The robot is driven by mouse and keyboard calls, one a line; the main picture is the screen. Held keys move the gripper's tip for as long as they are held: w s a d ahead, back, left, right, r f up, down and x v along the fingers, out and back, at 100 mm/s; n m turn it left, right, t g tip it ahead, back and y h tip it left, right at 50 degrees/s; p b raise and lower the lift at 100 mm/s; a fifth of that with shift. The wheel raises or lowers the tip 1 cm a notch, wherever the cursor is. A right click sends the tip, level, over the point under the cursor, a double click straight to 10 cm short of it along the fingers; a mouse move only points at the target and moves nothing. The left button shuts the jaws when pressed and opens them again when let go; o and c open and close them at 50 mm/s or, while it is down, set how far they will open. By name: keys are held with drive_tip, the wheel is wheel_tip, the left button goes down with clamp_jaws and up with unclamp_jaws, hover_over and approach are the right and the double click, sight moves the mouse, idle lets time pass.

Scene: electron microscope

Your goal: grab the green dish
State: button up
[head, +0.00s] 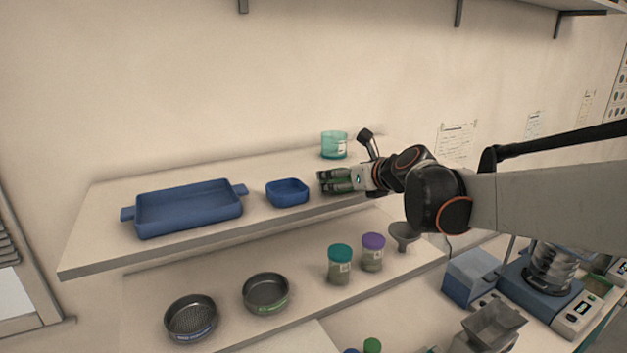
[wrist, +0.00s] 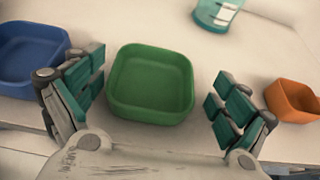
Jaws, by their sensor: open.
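The green dish (wrist: 151,83) is a square, rounded, empty tray on the upper shelf, in the middle of the wrist view. My gripper (wrist: 157,85) is open, with one finger left of the dish and one right of it. A small gap shows on the left side and a wider one on the right, so the dish is not gripped. In the head view my gripper (head: 326,181) is low over the upper shelf, right of the small blue dish (head: 287,193). The green dish cannot be clearly made out there, behind the fingers.
The small blue dish (wrist: 31,52) is close outside my left finger. An orange dish (wrist: 294,101) is close outside my right finger. A teal beaker (head: 334,146) stands behind. A large blue tray (head: 188,210) lies left on the upper shelf (head: 85,255).

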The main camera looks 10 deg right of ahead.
drive_tip(key=shift+w+a+f, duration=0.15)
drive_tip(key=shift+w+a, duration=0.05)
drive_tip(key=shift+s+a+r, duration=0.15)
drive_tip(key=shift+s+r, duration=0.2)
drive_tip(key=shift+s, duration=0.35)
drive_tip(key=shift+c, duration=0.3)
drive_tip(key=c, duration=0.4)
drive_tip(key=shift+w+f, duration=0.15)
drive_tip(key=shift+w, duration=0.2)
drive_tip(key=c, duration=0.7)
drive_tip(key=shift+s, duration=0.2)
drive_tip(key=shift+w, duration=0.15)
